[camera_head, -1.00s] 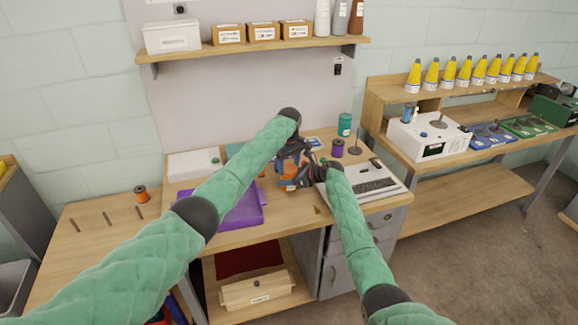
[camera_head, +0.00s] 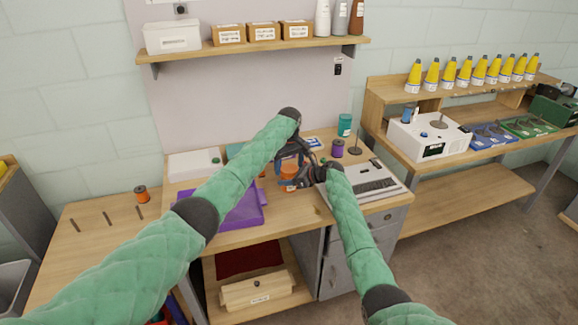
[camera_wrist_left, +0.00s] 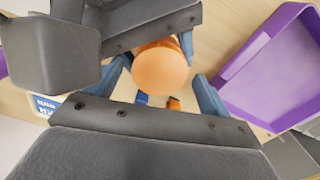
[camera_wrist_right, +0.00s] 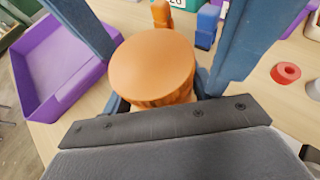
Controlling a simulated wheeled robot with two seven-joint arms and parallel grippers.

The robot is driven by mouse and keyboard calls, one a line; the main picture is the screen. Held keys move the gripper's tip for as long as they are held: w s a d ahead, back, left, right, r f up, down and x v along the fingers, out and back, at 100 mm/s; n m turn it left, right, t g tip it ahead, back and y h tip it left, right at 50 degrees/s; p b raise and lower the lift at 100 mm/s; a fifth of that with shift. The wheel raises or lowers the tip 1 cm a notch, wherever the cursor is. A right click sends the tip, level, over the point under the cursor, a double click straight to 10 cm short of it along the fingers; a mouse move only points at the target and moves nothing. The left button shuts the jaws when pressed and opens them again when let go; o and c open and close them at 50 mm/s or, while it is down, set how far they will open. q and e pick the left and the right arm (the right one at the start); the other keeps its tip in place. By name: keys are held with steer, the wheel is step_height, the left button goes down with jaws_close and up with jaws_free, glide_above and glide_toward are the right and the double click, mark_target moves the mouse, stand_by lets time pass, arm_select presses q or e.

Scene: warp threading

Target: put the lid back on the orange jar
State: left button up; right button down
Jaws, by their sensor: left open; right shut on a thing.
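The orange jar (camera_head: 288,172) stands on the bench between my grippers. Its round orange lid (camera_wrist_right: 151,60) is on top, with a ribbed rim showing in the right wrist view; its smooth top also shows in the left wrist view (camera_wrist_left: 160,70). Whether the lid sits fully flush cannot be seen. My right gripper (camera_wrist_right: 162,98) is shut low around the orange jar, under the lid. My left gripper (camera_wrist_left: 160,88) is open, its blue fingers spread on either side of the lid. The jar's lower body is mostly hidden by the fingers.
A purple tray (camera_head: 245,215) lies left of the jar. A purple spool (camera_head: 337,148), a teal container (camera_head: 345,125) and a white device (camera_head: 370,187) stand to the right. Left, the lower table is mostly clear around an orange spool (camera_head: 141,194).

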arm_select(q)
steer(key=shift+r, duration=2.15)
steer(key=shift+r, duration=0.1)
steer(key=shift+c, duration=0.4)
steer(key=shift+w+a+r, duration=0.1)
steer(key=shift+w+r, duration=0.1)
steer(key=shift+r, duration=0.05)
steer(key=a+r, duration=0.1)
steer(key=w+a+r, duration=0.1)
steer(key=r, duration=0.1)
steer(key=shift+w+r+t+y, duration=0.1)
steer(key=shift+t+y, duration=0.2)
steer(key=shift+s+d+f+n, duration=0.2)
steer(key=shift+s+d+n, duration=0.2)
steer(key=shift+s+d, duration=0.3)
steer(key=shift+s+d+n, duration=0.1)
steer(key=shift+d+n, duration=0.35)
steer(key=shift+n, duration=0.05)
